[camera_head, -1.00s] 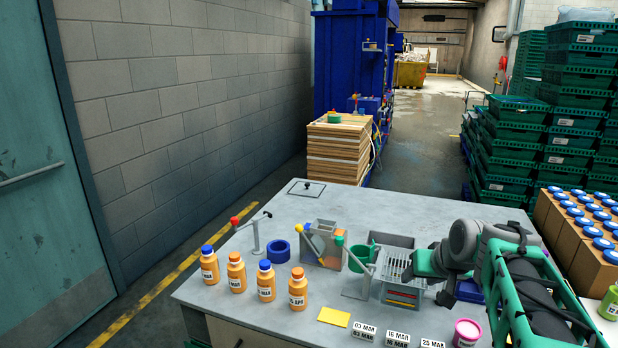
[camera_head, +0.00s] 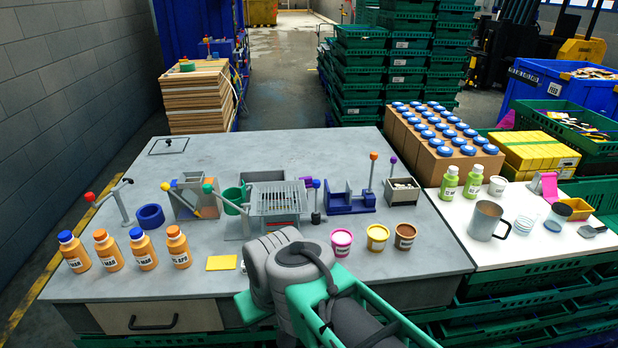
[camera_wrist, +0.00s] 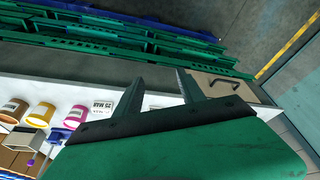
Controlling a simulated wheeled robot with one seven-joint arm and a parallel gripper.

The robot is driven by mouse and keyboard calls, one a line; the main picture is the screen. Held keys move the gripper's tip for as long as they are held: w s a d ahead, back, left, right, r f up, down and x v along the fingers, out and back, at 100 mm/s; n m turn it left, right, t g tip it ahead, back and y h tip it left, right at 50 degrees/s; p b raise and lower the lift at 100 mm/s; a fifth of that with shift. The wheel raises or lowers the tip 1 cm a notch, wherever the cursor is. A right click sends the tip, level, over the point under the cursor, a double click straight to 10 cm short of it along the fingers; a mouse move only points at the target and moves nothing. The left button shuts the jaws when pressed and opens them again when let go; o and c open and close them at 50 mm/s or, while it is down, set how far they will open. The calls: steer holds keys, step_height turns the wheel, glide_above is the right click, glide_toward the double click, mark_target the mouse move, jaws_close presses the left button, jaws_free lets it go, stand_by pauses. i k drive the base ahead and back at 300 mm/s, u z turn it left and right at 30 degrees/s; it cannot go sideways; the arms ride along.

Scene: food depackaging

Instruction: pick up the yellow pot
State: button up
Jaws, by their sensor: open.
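The yellow pot (camera_head: 377,237) stands upright near the front edge of the grey table, between a pink pot (camera_head: 341,242) and a brown pot (camera_head: 404,236). In the wrist view the yellow pot (camera_wrist: 40,115) is at the left, with the pink pot nearer my gripper and the brown pot at the left edge. My gripper (camera_wrist: 158,88) is open, its two dark fingers apart with nothing between them. It is clear of the pots, off to one side of the row. In the head view my arm hides the fingers.
Orange bottles (camera_head: 145,250) stand at the table's front left. Behind the pots are a blue fixture (camera_head: 350,203) and a wire rack (camera_head: 279,199). On the white side table (camera_head: 478,253) are a metal jug (camera_head: 487,220) and green bottles. Boxes with blue-lidded jars (camera_head: 440,165) stand behind.

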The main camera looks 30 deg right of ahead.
mark_target(377, 234)
steer(key=z, duration=1.35)
